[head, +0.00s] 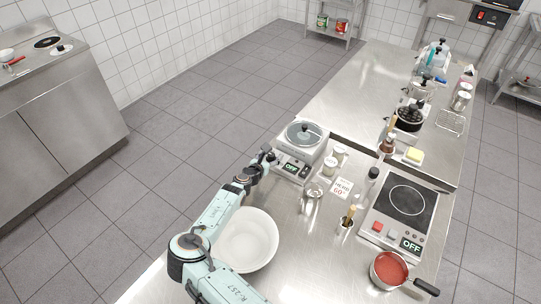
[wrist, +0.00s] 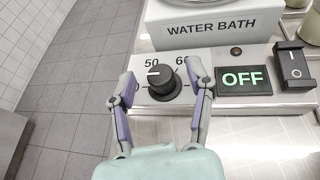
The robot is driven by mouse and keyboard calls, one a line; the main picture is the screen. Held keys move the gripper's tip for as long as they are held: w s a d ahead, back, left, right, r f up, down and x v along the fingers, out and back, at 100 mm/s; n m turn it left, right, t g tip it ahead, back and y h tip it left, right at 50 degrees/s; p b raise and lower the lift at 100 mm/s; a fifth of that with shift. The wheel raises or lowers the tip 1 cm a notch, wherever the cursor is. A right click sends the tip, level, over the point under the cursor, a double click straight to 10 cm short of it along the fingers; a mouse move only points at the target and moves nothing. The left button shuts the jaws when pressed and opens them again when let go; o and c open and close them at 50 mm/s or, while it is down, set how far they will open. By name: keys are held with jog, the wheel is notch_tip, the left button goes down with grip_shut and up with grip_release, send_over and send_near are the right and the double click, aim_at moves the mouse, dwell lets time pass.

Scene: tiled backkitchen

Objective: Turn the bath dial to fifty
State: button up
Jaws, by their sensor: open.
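The water bath (head: 303,140) stands on the steel counter, a white and steel unit with a lidded top. In the wrist view its front panel (wrist: 219,100) carries a black round dial (wrist: 164,83) with a white pointer mark. The labels "50" and "60" show above the dial, and the pointer mark is at its upper left, towards "50". A display (wrist: 243,79) reads OFF. My gripper (wrist: 160,88) is open, with one finger left of the dial and one right of it. I cannot tell whether either finger touches it. In the head view my gripper (head: 268,155) is at the bath's front left.
A black rocker switch (wrist: 295,66) is on the panel's right. A white bowl (head: 247,240) stands beside my arm. Jars (head: 329,168), a small card (head: 341,188) and a hotplate (head: 404,209) are to the right. A pan of red sauce (head: 390,269) stands in front.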

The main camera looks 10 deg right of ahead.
jog(key=shift+w+d, duration=0.15)
grip_shut()
jog(key=shift+m+h, duration=0.3)
jog(key=shift+w+m+g+h, duration=0.1)
jog(key=shift+m+g+h, duration=0.7)
jog(key=shift+m+g, duration=0.1)
jog(key=shift+f+m+g+h, duration=0.1)
jog(key=shift+m+g+h, duration=0.7)
jog(key=shift+m+g, duration=0.15)
jog(key=shift+m+g+h, duration=0.5)
jog(key=shift+m+g, duration=0.25)
jog(key=shift+m, duration=0.1)
